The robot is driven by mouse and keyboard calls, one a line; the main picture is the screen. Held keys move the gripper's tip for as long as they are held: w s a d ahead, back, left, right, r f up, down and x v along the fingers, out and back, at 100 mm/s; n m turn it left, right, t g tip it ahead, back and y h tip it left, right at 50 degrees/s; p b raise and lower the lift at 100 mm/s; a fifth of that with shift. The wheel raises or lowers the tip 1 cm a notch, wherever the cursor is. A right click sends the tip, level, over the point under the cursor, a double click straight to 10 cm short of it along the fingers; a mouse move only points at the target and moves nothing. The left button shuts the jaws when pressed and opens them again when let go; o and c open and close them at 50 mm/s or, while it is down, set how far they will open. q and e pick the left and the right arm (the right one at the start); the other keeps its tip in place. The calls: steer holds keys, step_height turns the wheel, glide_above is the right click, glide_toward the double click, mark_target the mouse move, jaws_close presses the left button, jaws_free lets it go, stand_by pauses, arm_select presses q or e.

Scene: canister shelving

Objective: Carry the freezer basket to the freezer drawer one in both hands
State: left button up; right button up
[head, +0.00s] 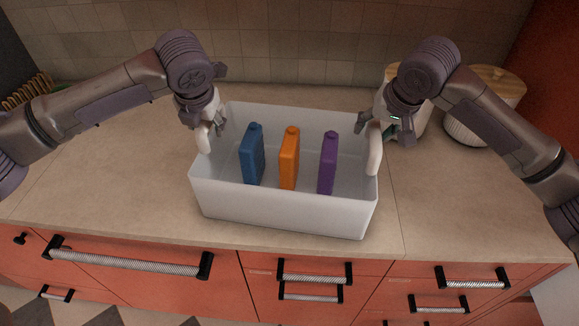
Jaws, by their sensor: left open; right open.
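The freezer basket (285,208) is a white open box on the countertop, near its front edge. Inside stand a blue canister (253,155), an orange canister (289,159) and a purple canister (328,163), all upright in a row. A light handle (204,138) shows at the basket's left end and another handle (375,149) at its right end. My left gripper (207,125) is open at the left handle. My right gripper (377,125) is open at the right handle. I cannot tell whether the fingers touch the handles.
Orange drawers with ribbed handles (128,261) lie below the counter (120,190). A white ribbed jar with a wooden lid (485,105) stands at the back right, near my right arm. A rack (28,92) is at the far left. The counter left of the basket is clear.

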arm_select(q)
jaws_close()
arm_select(e)
steer(key=shift+f, duration=0.1)
jaws_close()
arm_select(q)
steer(key=shift+w+r, duration=0.1)
steer(key=shift+r, duration=0.05)
arm_select(e)
steer(key=shift+w+r, duration=0.1)
steer(key=shift+r, duration=0.15)
